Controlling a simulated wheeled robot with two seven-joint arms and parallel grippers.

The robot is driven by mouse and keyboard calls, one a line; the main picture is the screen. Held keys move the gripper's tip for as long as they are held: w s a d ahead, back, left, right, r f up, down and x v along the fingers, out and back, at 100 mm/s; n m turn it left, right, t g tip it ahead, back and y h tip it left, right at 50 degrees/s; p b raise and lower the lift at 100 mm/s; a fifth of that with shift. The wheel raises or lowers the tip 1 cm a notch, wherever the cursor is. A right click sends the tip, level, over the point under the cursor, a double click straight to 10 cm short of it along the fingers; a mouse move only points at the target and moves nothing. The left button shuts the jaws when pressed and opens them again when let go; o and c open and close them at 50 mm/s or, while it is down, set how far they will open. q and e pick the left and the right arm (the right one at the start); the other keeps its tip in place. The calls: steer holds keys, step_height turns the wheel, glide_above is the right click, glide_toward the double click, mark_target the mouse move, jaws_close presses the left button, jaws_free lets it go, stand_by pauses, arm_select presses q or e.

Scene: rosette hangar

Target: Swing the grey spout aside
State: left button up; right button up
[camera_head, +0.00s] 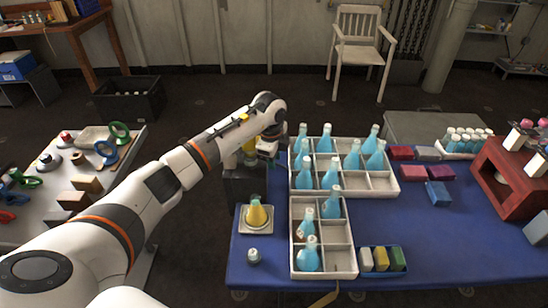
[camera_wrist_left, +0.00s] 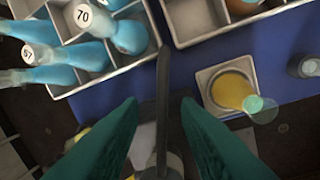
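The grey spout (camera_wrist_left: 162,100) is a thin dark bar in the left wrist view. It runs from the middle of the picture down to the bottom, between the two green fingers of my left gripper (camera_wrist_left: 159,103). The fingers are spread, with a visible gap on each side of the bar, and hold nothing. In the head view my left gripper (camera_head: 268,150) is over the table's left back corner, above a dark box-like stand (camera_head: 243,184). The spout is hidden or too small to tell there. My right gripper is not in view.
A flask with yellow liquid (camera_head: 256,214) stands on a square pale tray (camera_head: 245,228) in front of the stand. Divided crates (camera_head: 372,184) with several blue bottles are close on the right. The blue table (camera_head: 430,240) has free room at front right.

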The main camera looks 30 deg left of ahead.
arm_select(q)
step_height(320, 180, up, 12)
steer(key=s+b, duration=0.2)
steer(key=shift+d+f, duration=0.1)
stand_by(0.5)
